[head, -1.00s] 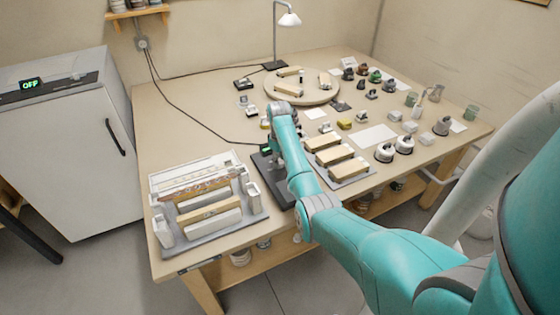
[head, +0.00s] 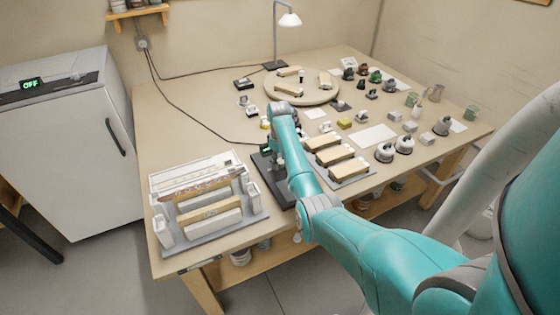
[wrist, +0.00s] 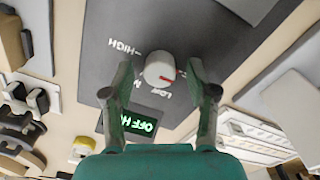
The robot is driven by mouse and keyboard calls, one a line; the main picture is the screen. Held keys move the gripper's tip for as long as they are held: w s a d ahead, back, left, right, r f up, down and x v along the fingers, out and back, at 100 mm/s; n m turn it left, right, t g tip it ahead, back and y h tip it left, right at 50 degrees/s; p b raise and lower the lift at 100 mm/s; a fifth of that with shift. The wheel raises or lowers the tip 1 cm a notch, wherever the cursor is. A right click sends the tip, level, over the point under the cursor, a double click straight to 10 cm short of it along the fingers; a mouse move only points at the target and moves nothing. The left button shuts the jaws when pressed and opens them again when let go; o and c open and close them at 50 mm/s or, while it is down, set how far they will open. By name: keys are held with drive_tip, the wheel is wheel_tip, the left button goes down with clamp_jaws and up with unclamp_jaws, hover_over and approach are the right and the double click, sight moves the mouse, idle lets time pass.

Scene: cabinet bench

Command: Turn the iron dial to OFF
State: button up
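The iron dial (wrist: 158,69) is a pale round knob on a dark panel (wrist: 215,30), in the wrist view. Its red mark points right, toward my right finger. Upside-down labels read HIGH at the upper left and LOW below the knob; a label between is partly hidden. My gripper (wrist: 162,66) is open, with one finger on each side of the dial and small gaps visible.
A grey fixture (head: 210,230) stands left of the station and a tray with wooden blocks (head: 340,157) stands right. A round board (head: 302,92) and a lamp (head: 289,20) are behind. A white cabinet (head: 65,150) with an OFF display stands left of the bench.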

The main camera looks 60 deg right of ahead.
sight(280, 162)
wheel_tip(280, 162, up, 12)
drive_tip(key=shift+a, duration=0.15)
idle(0.5)
idle(0.6)
